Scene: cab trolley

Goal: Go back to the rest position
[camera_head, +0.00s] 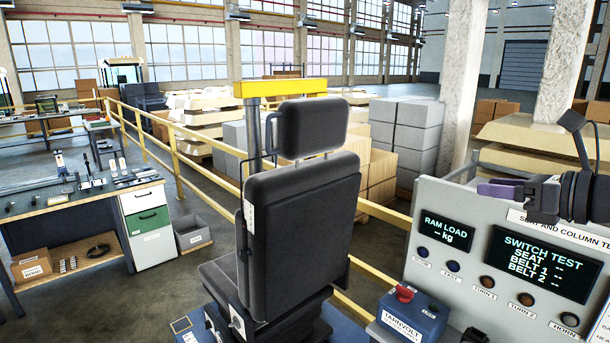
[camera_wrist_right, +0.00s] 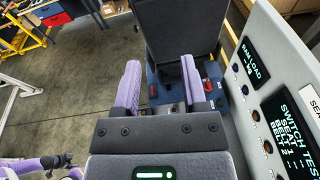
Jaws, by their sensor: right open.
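My right gripper (camera_head: 492,189) is at the right of the head view, in front of the top of a grey test panel (camera_head: 448,205). In the right wrist view its two purple fingers (camera_wrist_right: 160,85) stand apart with nothing between them. Beyond them is a black cab seat (camera_wrist_right: 180,30). The seat (camera_head: 300,215) stands upright in the middle of the head view, apart from the gripper. My left gripper does not show in the head view. Purple and dark parts at the lower left of the wrist view are too cut off to name.
A yellow rail (camera_head: 376,211) runs behind the seat. A workbench (camera_head: 75,210) with tools and drawers is at the left.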

